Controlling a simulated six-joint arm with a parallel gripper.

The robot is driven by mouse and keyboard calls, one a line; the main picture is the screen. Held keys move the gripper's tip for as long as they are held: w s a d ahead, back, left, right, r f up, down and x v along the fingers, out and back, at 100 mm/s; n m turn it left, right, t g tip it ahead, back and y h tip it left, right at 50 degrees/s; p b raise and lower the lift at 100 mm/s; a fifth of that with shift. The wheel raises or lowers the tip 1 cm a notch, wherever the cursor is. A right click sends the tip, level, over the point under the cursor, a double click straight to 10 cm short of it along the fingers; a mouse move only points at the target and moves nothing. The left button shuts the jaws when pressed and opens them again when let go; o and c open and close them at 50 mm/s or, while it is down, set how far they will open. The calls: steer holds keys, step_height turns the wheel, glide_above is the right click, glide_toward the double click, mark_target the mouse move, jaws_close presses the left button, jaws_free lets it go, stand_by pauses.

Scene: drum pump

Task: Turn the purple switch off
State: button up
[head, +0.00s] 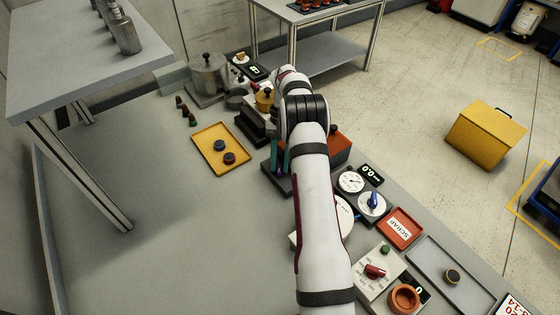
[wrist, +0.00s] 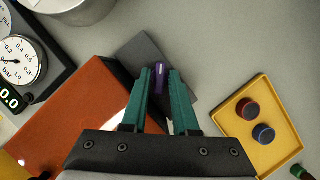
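The purple switch (wrist: 159,76) shows in the wrist view as a narrow upright-looking bar with a pale mark, on a dark grey plate (wrist: 145,51). My gripper (wrist: 160,73) has two green fingers, apart, one on each side of the switch in the picture. Narrow gaps seem to show between switch and fingers; I cannot tell whether either touches. In the head view my gripper (head: 279,164) points down over the dark plate (head: 274,182), and my arm hides much of that spot. The switch cannot be made out clearly there.
A red-orange box (wrist: 75,120) stands close beside the dark plate. A yellow tray (head: 207,138) with a blue and a red round piece lies to its left in the head view. Gauges (head: 350,182), dials and a red scrap tray (head: 401,229) stand to the right. The front-left table is clear.

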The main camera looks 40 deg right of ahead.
steer(key=v, duration=0.7)
steer(key=shift+r, duration=0.25)
steer(key=s+a+r+n+h, duration=0.1)
steer(key=s+a+r, duration=0.1)
steer(key=a+r, duration=0.7)
steer(key=s+a+r+n+t, duration=0.1)
steer(key=s+a+r, duration=0.6)
steer(key=s+a, duration=0.25)
steer(key=s+a+f+t, duration=0.1)
steer(key=s+a, duration=0.3)
steer(key=s, duration=0.5)
steer(key=s+a+f+n+t, duration=0.1)
steer(key=s+a+f, duration=0.3)
steer(key=s, duration=0.5)
steer(key=shift+a+f, duration=0.2)
steer(key=shift+a, duration=0.2)
